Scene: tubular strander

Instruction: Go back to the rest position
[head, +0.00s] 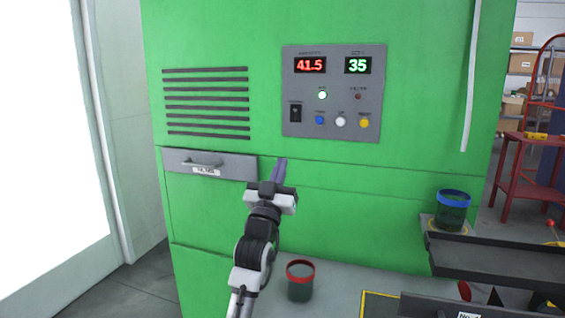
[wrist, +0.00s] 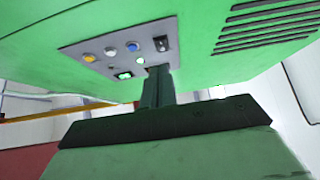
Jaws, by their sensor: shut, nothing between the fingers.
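My gripper (head: 281,164) is shut and empty. It is raised in front of the green machine cabinet (head: 350,190), below the grey control panel (head: 290,120). In the wrist view, the closed fingers (wrist: 158,88) point at the cabinet, and the control panel (wrist: 120,55) shows just beyond them. The panel carries a red display reading 41.5, a green display reading 35, a black switch and blue, white and yellow buttons. I cannot tell whether the fingers touch the cabinet.
A grey drawer (head: 210,164) with a handle is left of my gripper. A red-rimmed cup (head: 300,284) stands on the surface below. A blue-rimmed cup (head: 453,211) stands at the right beside a dark tray (head: 500,262). A red cart (head: 520,180) is behind at right.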

